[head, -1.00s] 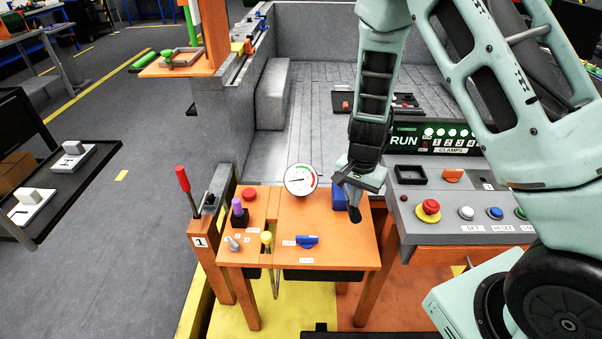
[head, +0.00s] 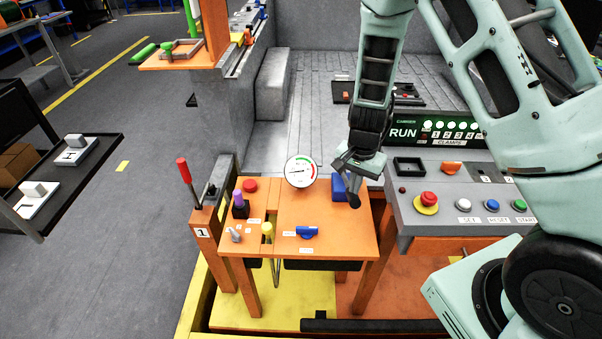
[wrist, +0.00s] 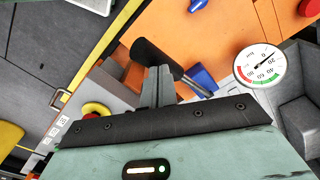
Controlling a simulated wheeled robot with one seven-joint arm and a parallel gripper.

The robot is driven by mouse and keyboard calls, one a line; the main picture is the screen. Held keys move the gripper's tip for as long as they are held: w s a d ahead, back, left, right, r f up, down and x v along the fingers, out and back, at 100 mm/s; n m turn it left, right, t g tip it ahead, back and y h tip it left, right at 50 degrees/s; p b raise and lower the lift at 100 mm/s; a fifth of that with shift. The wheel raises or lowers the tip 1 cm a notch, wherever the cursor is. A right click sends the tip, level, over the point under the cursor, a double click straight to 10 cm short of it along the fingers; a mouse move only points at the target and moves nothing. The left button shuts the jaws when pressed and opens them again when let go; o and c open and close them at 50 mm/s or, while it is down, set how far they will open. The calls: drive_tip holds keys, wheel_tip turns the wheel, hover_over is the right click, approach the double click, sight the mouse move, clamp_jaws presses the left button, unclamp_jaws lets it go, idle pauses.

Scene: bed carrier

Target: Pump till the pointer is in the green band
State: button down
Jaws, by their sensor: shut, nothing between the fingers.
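The gauge (head: 301,171) has a white dial with red and green bands and stands at the back of the orange table (head: 340,245). In the wrist view the gauge (wrist: 260,65) is clear; its pointer is at the low end near 0, outside the green band. The blue pump (head: 339,187) is to its right, partly hidden by my gripper (head: 352,178). A lever with a black grip (wrist: 152,57) and metal rod shows in the wrist view. My gripper (wrist: 158,84) is shut and empty, its fingers overlapping the grip's near side; contact cannot be told.
The table also carries a red button (head: 249,186), a purple-topped knob (head: 238,205), a yellow knob (head: 267,230) and a blue handle (head: 308,232). A red-tipped lever (head: 184,170) stands at left. The grey control panel (head: 465,195) with an emergency button is close on the right.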

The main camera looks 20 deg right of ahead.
drive_tip(key=shift+s+f+b, duration=1)
drive_tip(key=shift+f+b, duration=3.85)
drive_tip(key=shift+f, duration=1.15)
drive_tip(key=r+p, duration=0.4)
drive_tip(key=w+r+p, duration=0.1)
drive_tip(key=r+p, duration=0.3)
drive_tip(key=w+r+p, duration=0.1)
drive_tip(key=r+p, duration=0.3)
drive_tip(key=r, duration=0.1)
drive_tip(key=shift+r+p, duration=0.1)
drive_tip(key=shift+p, duration=0.25)
drive_tip(key=shift+s+f+b, duration=1.05)
drive_tip(key=shift+f+b, duration=4.5)
drive_tip(key=shift+f, duration=1.1)
drive_tip(key=r+p, duration=0.4)
drive_tip(key=w+r+p, duration=0.1)
drive_tip(key=r+p, duration=0.3)
drive_tip(key=r, duration=0.1)
drive_tip(key=w+r+p, duration=0.1)
drive_tip(key=r+p, duration=0.3)
drive_tip(key=shift+r, duration=0.15)
drive_tip(key=shift+f, duration=0.2)
